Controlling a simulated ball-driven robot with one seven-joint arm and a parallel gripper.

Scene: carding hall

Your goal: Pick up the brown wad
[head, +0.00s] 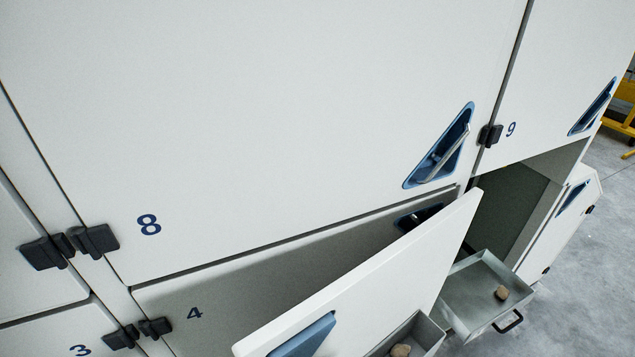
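A small brown wad (502,292) lies in an open grey metal drawer (478,258) at the lower right. A second brown lump (400,350) lies in another grey tray (430,335) at the bottom edge, cut off by the frame. I cannot tell from this view whether the two lumps differ in kind. My gripper is not in view.
White cabinet doors marked 8 (150,224), 9 (510,129), 4 and 3 fill the view, with blue recessed handles. An open white door (400,262) juts out left of the drawer. Grey floor (590,270) is clear at right; yellow equipment (620,112) stands far right.

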